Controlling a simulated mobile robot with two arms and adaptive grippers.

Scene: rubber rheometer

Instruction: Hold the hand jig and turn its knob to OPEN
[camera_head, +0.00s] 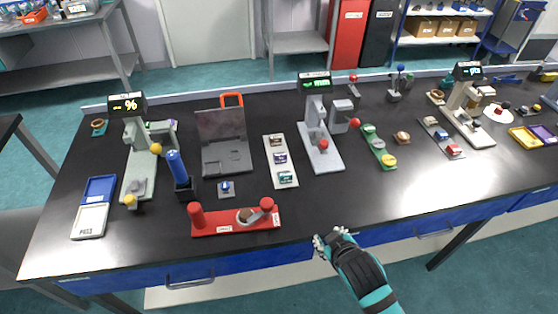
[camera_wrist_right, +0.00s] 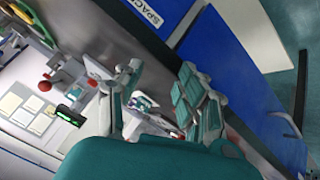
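A red fixture (camera_head: 225,223), which looks like the hand jig, lies near the front edge of the black table in the head view. My left gripper is not in view.
A small plate with a blue knob (camera_head: 226,187) and a blue cylinder on a black stand (camera_head: 180,172) are behind the red fixture. Grey-green test machines (camera_head: 322,150) stand farther back. Blue drawers (camera_head: 420,228) run below the edge.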

